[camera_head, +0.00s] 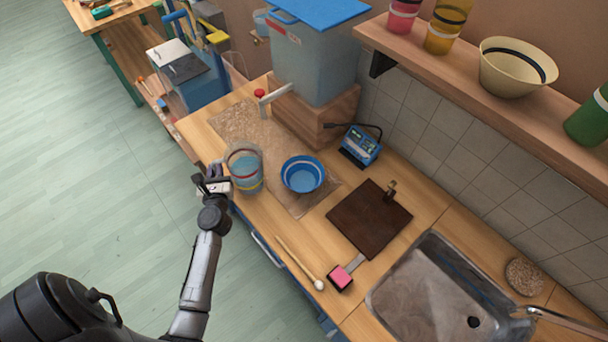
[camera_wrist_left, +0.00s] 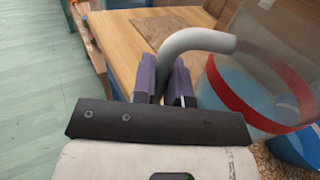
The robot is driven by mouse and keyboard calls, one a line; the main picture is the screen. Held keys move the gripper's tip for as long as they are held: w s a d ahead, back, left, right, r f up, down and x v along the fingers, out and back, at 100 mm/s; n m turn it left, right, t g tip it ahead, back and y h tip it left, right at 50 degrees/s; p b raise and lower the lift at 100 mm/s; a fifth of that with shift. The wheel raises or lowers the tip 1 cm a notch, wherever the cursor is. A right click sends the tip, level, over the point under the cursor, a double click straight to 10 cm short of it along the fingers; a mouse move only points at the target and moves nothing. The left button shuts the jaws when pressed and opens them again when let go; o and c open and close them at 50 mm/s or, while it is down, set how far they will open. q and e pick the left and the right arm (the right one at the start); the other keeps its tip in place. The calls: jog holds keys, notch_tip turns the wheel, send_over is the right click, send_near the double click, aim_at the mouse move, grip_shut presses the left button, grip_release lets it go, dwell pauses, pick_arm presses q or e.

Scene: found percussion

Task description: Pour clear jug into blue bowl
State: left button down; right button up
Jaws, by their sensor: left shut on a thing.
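The clear jug (camera_head: 245,170) has coloured bands and light blue liquid inside. It looks upright over the worktop's left edge, beside the blue bowl (camera_head: 303,175); I cannot tell whether it touches the worktop. My left gripper (camera_head: 213,184) is at the jug's left side. In the left wrist view its jaws (camera_wrist_left: 165,85) are shut on the jug's grey handle (camera_wrist_left: 200,40), with the jug's clear wall and red band (camera_wrist_left: 245,95) to the right. The blue bowl stands on a speckled mat, just right of the jug. My right gripper is not in view.
A large lidded tank (camera_head: 315,60) with a tap stands behind on a wooden block. The sink (camera_head: 440,290) is at front right.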

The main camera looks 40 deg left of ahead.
pick_arm(q)
jog(key=shift+w+d+r+m+t+h, duration=0.15)
jog(key=shift+w+r+m+t+h, duration=0.15)
jog(key=shift+w+t, duration=0.1)
jog(key=shift+d, duration=0.15)
jog(key=shift+w, duration=0.1)
jog(key=shift+r, duration=0.1)
